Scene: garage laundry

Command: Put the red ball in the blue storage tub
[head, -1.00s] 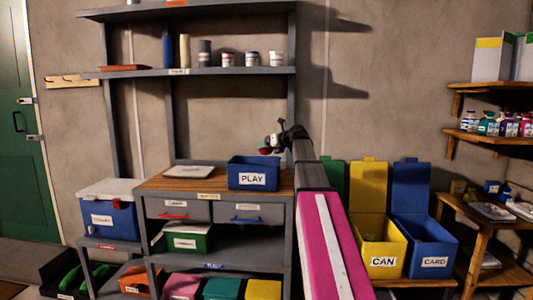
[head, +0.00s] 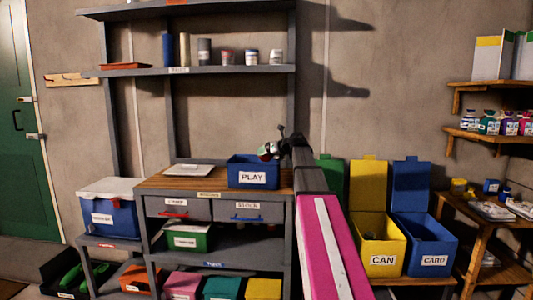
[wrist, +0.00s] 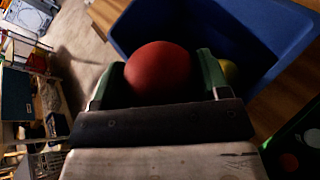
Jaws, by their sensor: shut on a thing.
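My gripper (wrist: 163,72) is shut on the red ball (wrist: 158,70), which sits between its two green fingers in the wrist view. The blue storage tub (wrist: 285,25) lies just beyond the ball there, its open inside facing me. In the head view the tub (head: 253,182), labelled PLAY, stands on the wooden bench top, and my gripper (head: 268,151) with the ball is just above its rim. The arm hides part of the gripper. A yellow-green round thing (wrist: 229,72) shows in the tub behind the right finger.
A white flat item (head: 188,170) lies on the bench top (head: 200,183) left of the tub. Yellow (head: 380,240) and blue (head: 425,245) lidded bins, labelled CAN and CARD, stand right of the bench. A grey shelf (head: 200,72) with jars is above.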

